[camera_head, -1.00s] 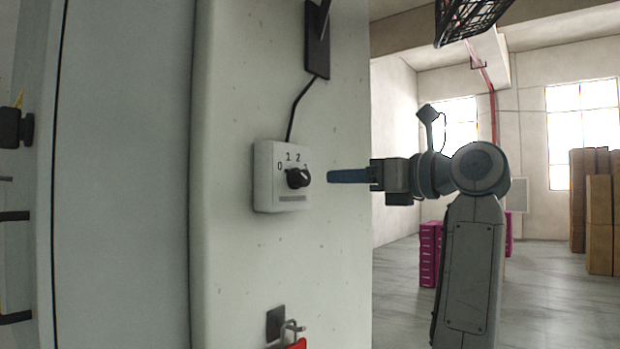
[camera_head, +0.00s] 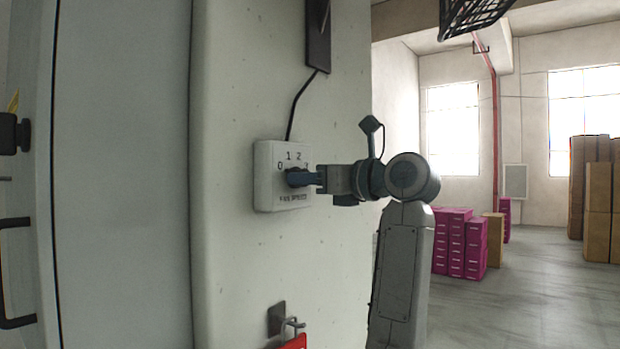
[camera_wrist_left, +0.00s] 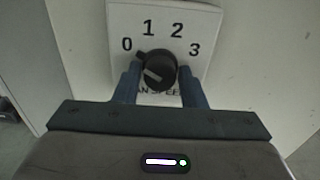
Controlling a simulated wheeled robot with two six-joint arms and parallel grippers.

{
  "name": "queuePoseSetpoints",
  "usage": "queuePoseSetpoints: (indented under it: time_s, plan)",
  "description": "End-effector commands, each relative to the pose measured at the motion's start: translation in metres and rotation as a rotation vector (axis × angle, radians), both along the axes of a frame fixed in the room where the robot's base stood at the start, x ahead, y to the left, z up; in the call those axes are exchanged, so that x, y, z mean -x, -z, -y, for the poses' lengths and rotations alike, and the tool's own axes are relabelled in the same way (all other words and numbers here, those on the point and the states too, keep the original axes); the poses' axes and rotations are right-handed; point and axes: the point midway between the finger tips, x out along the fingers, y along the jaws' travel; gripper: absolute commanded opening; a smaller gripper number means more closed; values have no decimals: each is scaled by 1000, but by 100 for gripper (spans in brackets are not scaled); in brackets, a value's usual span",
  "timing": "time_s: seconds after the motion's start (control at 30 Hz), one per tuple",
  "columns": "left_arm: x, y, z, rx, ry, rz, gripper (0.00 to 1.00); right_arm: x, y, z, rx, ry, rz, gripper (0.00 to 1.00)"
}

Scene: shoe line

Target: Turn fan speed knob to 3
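The white fan speed box (camera_head: 267,192) is on the pale column, marked 0, 1, 2 and 3; it also shows in the left wrist view (camera_wrist_left: 195,20). In the left wrist view, the fingers (camera_wrist_left: 160,74) are apart, one on each side of the knob, the left one closer. My right gripper is not in view.
A black cable (camera_head: 300,105) runs up from the box to a dark fitting. A red tag and padlock (camera_head: 291,335) hang below on the column. Magenta crates (camera_head: 463,243) and brown boxes (camera_head: 590,190) stand far behind on open floor.

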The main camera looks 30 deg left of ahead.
Motion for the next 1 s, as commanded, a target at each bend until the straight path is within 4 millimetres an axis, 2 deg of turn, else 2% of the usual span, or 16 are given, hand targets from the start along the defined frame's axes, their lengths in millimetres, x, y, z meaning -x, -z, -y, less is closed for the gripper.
queuePoseSetpoints:
  time_s: [0.03,0.13,0.57,1.0]
  plan:
    - [0,0,0,0,0,0,27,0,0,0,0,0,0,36]
    - [0,0,0,0,0,0,8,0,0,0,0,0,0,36]
    - [0,-1,0,-5,0,-53,8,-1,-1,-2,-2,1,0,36]
    - [0,-2,0,-33,-1,-391,8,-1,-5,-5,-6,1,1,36]
